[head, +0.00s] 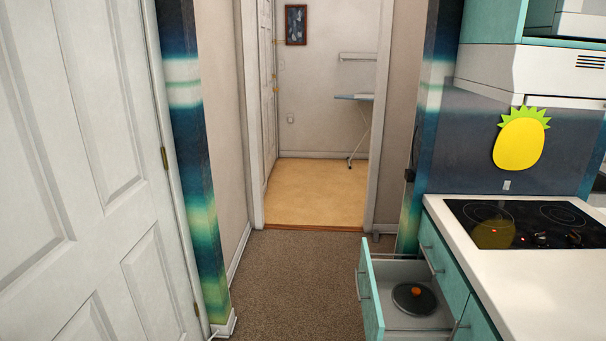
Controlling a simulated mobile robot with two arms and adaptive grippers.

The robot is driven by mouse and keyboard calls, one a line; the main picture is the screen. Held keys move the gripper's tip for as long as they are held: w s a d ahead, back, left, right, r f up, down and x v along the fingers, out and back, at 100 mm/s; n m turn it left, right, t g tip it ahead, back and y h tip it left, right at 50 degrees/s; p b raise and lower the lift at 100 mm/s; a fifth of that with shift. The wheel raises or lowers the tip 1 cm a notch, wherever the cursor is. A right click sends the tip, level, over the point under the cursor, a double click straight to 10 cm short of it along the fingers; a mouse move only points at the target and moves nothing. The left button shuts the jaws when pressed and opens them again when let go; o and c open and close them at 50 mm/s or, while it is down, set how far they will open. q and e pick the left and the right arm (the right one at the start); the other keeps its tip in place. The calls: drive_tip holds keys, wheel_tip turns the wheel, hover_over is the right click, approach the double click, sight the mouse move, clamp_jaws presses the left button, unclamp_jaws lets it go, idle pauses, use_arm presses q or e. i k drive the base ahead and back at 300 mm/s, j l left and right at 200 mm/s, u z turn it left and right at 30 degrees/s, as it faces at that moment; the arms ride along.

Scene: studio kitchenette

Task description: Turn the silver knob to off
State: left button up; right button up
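A black glass cooktop (475,212) is set in the white counter at the right of the head view. Small knobs (541,237) sit along its near right part, and at least one looks silvery. They are too small for me to read their settings or tell which is the silver knob. A small reddish glow shows beside them. Neither of my grippers is in view.
A teal drawer (371,292) stands open below the counter (520,285), sticking into the floor space. It holds a dark round lid (407,303) with an orange handle. A white door (85,180) is at left. Carpet (290,285) leads clear to a doorway.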

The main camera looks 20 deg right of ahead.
sight(538, 237)
drive_tip(key=i+z, duration=0.2)
drive_tip(key=z, duration=0.25)
drive_tip(key=i+z, duration=0.2)
drive_tip(key=z, duration=0.2)
drive_tip(key=i+j+z, duration=0.2)
drive_tip(key=z, duration=0.25)
drive_tip(key=i+j+z, duration=0.15)
drive_tip(key=z, duration=0.3)
drive_tip(key=i+j+z, duration=0.1)
drive_tip(key=j+z, duration=0.15)
drive_tip(key=z, duration=0.2)
